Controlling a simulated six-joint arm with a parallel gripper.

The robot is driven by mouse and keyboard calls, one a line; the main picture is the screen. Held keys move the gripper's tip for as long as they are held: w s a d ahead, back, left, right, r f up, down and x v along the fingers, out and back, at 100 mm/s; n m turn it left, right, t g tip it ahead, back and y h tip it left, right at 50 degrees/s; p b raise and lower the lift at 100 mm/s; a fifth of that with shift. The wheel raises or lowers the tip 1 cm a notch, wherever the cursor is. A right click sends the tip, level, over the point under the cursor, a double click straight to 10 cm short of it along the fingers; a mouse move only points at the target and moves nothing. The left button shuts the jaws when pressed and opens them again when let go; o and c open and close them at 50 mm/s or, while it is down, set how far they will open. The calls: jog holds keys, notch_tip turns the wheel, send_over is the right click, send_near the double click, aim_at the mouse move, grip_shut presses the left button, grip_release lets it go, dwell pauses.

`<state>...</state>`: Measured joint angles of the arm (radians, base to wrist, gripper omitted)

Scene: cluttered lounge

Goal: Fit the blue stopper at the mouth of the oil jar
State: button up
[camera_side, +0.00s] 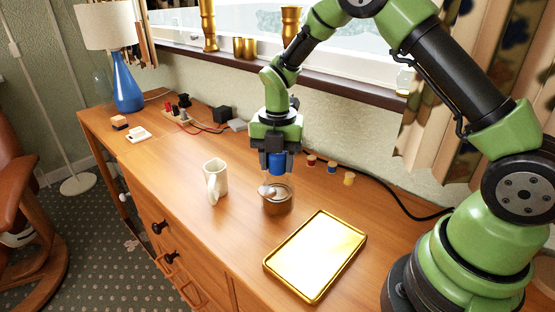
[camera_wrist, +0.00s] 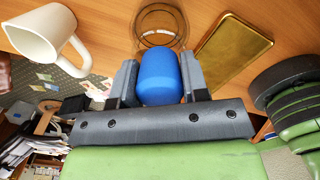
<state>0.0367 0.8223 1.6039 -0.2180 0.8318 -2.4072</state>
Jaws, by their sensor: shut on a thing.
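The blue stopper (camera_side: 278,163) is between the fingers of my gripper (camera_side: 277,170), which is shut on it. In the wrist view the stopper (camera_wrist: 159,77) sits between the two grey fingers (camera_wrist: 158,82). The oil jar (camera_side: 277,202), a round clear vessel with a brownish lower part, stands on the wooden top below my gripper. The stopper is held above the jar, roughly over its mouth. In the wrist view the jar's round rim (camera_wrist: 160,8) shows just beyond the stopper, partly hidden by it.
A white mug (camera_side: 216,178) stands left of the jar. A gold tray (camera_side: 316,255) lies in front and to the right. Several small spools (camera_side: 332,166) and a black cable (camera_side: 400,205) lie behind. A blue lamp (camera_side: 127,90) and small items stand at the far left.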

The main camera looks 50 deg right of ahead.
jog(key=shift+f, duration=0.5)
jog(key=shift+r, duration=0.1)
jog(key=shift+r, duration=0.4)
dwell(1.5)
jog(key=o, duration=1)
notch_tip(320, 180, up, 9)
jog(key=shift+w+r, duration=0.1)
jog(key=shift+r, duration=0.4)
